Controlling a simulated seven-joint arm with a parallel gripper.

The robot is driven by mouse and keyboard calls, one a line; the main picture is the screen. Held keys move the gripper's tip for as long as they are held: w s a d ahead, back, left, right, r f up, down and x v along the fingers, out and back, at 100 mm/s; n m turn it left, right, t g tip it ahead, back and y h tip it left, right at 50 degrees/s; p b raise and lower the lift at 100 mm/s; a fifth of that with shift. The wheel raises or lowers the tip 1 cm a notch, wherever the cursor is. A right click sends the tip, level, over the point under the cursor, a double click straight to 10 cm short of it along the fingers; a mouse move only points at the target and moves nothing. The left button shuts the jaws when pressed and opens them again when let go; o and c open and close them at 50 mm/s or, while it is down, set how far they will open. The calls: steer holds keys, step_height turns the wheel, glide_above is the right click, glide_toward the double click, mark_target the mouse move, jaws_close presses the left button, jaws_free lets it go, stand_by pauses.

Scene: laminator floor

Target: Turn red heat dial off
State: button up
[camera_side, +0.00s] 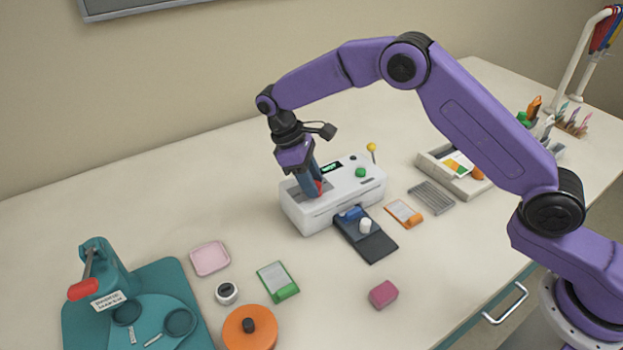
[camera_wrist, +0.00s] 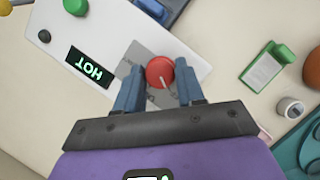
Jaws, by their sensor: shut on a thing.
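The red heat dial (camera_wrist: 160,71) sits on a grey plate at one end of the white laminator (camera_side: 335,208). It has a pale pointer line on its top. My gripper (camera_wrist: 160,82) is shut on the dial, one blue finger on each side. In the side view my gripper (camera_side: 315,190) points down onto the laminator's left end, and only a bit of the red dial (camera_side: 319,187) shows beside the fingers. The laminator's display (camera_wrist: 88,68) reads HOT in green letters.
A green knob (camera_side: 361,172) and a yellow-tipped stick (camera_side: 371,149) are at the laminator's right. A dark tray (camera_side: 378,248) juts from its front. A pink block (camera_side: 383,294), an orange disc (camera_side: 263,340) and a teal tool (camera_side: 165,275) stand nearer the front.

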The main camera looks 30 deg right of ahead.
steer(key=o, duration=1)
steer(key=v, duration=1.2)
